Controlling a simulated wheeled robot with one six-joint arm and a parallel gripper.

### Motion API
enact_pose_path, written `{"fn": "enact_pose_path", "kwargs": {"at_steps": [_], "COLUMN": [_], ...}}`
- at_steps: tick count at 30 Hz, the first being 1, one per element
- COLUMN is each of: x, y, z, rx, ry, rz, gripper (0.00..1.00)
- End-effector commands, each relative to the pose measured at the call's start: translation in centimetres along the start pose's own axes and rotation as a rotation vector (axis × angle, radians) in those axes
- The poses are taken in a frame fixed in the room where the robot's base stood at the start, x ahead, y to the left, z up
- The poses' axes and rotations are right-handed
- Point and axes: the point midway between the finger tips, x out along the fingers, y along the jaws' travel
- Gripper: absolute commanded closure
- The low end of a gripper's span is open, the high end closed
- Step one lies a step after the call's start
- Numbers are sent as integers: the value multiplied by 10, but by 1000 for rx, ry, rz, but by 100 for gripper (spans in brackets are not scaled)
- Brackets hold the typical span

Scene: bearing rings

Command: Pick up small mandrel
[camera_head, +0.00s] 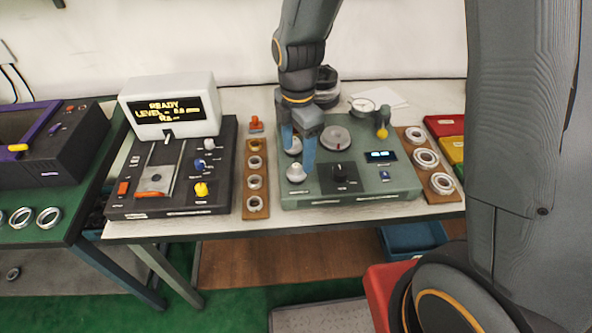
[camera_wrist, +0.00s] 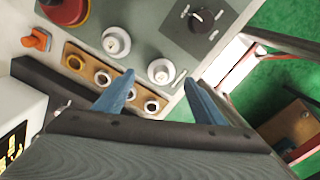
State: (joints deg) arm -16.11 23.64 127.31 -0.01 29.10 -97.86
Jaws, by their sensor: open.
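Two pale mandrels stand upright on the left side of the green device. The rear mandrel (camera_head: 294,146) is partly hidden by my gripper in the head view; it also shows in the wrist view (camera_wrist: 116,41). The front mandrel (camera_head: 297,173) also shows in the wrist view (camera_wrist: 161,71). I cannot tell surely which is the small one. My gripper (camera_head: 298,160) is open and empty, blue fingers pointing down by the mandrels. In the wrist view, the front mandrel appears between and beyond the fingertips (camera_wrist: 159,78), with no contact visible.
The green device (camera_head: 400,182) has a dial knob, display and round plate. A brown ring board (camera_head: 245,207) stands to its left, another ring board (camera_head: 437,197) to its right. The dark READY machine (camera_head: 220,170) stands farther left. Red and yellow bins (camera_head: 447,125) are at right.

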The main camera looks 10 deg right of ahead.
Motion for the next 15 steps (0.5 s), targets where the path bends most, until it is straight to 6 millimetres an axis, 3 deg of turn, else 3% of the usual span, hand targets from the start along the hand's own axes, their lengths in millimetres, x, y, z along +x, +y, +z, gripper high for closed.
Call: {"fn": "enact_pose_path", "kwargs": {"at_steps": [15], "x": [47], "y": [-5], "z": [-6], "rx": [3], "ry": [0], "rz": [-3], "gripper": [36]}}
